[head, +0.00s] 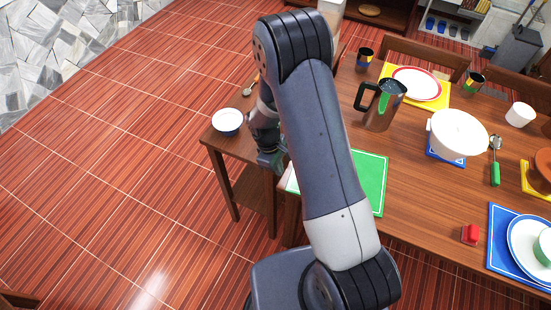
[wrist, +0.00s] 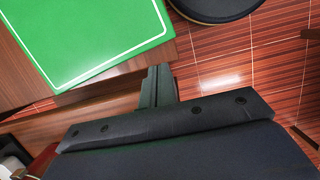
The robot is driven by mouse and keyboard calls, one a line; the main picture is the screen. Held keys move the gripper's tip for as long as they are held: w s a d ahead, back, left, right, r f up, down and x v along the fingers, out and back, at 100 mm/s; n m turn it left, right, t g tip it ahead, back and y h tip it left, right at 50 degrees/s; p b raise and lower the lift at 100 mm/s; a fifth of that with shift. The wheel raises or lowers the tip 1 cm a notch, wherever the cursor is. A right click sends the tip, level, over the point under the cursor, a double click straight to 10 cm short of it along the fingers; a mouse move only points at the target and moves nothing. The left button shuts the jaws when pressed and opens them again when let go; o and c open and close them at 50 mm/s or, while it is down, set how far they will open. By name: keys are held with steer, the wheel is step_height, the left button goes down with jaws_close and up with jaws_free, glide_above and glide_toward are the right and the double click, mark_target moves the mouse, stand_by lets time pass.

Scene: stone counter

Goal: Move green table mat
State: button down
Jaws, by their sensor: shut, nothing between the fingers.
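The green table mat (head: 371,178) with a white border line lies flat on the wooden table near its front left edge. My arm covers its middle in the head view. In the wrist view the mat (wrist: 85,35) fills the upper left. My gripper (head: 272,160) is just off the table's left side, beside the mat and apart from it. In the wrist view my gripper (wrist: 158,75) is shut and empty, with its fingertips just right of the mat's corner.
A small side table carries a white-and-blue bowl (head: 227,121). On the main table are a steel pitcher (head: 380,105), a white pot (head: 458,133), a ladle (head: 495,165), a red block (head: 470,234) and a blue mat (head: 497,250). Open tiled floor lies left.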

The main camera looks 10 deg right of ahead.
mark_target(284, 182)
steer(key=shift+p+x, duration=0.35)
steer(key=shift+x, duration=1.9)
